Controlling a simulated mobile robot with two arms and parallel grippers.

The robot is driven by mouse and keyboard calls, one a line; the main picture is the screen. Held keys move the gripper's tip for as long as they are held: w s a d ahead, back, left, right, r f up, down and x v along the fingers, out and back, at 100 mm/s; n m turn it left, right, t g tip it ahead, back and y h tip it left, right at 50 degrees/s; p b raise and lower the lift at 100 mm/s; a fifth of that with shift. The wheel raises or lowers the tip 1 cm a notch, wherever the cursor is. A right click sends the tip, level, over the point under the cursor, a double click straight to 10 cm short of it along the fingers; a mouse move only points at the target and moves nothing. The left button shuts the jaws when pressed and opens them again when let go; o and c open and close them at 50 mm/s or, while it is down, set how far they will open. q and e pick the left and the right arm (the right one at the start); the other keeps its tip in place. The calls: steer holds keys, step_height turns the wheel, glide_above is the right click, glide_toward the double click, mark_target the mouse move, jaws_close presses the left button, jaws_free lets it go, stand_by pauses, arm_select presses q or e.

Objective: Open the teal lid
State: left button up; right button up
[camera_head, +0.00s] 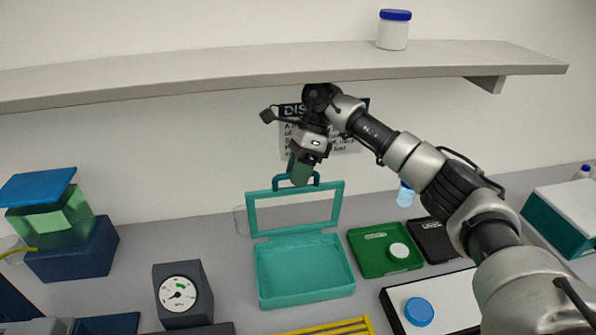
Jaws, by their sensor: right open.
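The teal lid (322,187) is a frame with a clear window and a handle on its top edge. It stands raised, near upright, at the back of the teal box (304,275). The box is open and its inside shows, with nothing seen in it. My right gripper (299,175) is open, pointing down at the lid's handle. Its fingers overlap the handle in the picture, and I cannot tell whether they touch it. My left gripper is not in view.
A green tray (369,261) with a white round piece lies right of the box. A dial gauge (179,294) stands front left. A shelf (260,73) spans above, with a blue-capped jar (393,33). A blue-capped white panel (455,295) lies front right.

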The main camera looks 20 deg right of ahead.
steer(key=shift+s+r, duration=0.2)
steer(key=shift+r, duration=0.05)
steer(key=shift+d+r+b, duration=0.1)
steer(key=shift+b, duration=0.2)
steer(key=w+d+b, duration=0.4)
steer(key=w+d, duration=0.1)
steer(key=d, duration=0.6)
steer(key=shift+w+d+r, duration=0.15)
steer(key=shift+w+r, duration=0.15)
